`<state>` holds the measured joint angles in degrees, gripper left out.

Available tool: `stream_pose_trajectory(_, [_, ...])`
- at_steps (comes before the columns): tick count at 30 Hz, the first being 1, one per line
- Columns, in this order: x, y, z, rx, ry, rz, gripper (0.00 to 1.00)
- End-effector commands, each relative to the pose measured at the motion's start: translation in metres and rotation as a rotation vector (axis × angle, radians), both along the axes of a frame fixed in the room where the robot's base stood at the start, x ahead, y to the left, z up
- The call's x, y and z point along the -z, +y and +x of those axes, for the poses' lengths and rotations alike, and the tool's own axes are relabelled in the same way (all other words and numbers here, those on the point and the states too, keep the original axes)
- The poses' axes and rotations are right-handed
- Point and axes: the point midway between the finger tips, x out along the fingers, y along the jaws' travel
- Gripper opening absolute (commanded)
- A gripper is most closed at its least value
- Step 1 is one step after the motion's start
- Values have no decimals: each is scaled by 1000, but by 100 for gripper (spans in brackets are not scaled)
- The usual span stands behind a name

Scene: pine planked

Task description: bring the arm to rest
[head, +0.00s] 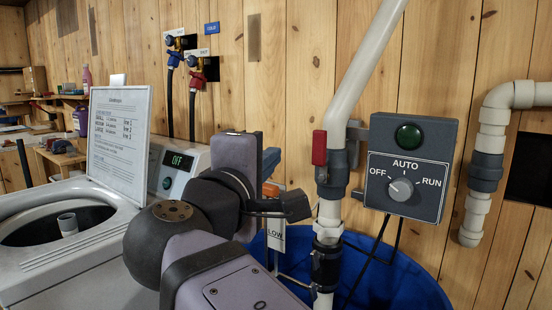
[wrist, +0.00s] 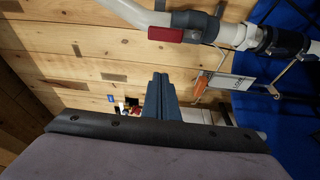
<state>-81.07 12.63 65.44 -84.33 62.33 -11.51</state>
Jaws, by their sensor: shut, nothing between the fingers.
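My gripper (wrist: 160,78) shows in the wrist view as two blue-grey fingers closed together, with nothing between them. They point toward the pine plank wall and appear apart from anything there. In the head view my arm rises from the bottom middle, its purple and black links in front of the washing machine (head: 60,240) and the blue tub (head: 385,265). The fingers are mostly hidden behind the links in that view.
A white pipe with a red-handled valve (head: 319,148) stands just right of my arm; the handle also shows in the wrist view (wrist: 165,35). A grey control box (head: 408,150) with a knob hangs beyond it. A framed sheet (head: 118,125) stands on the washer.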

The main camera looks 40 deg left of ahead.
Motion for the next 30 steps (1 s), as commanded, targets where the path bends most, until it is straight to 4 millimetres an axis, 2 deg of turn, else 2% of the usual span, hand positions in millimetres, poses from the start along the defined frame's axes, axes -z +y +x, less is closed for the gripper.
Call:
stream_pose_trajectory(6, [0,-3,-8,0,0,0,0])
stream_pose_trajectory(20, [-1,-3,-8,-2,0,-4,0])
stream_pose_trajectory(26, [-16,-4,6,-55,-15,-111,0])
stream_pose_trajectory(30, [-38,-7,25,-144,-60,-269,0])
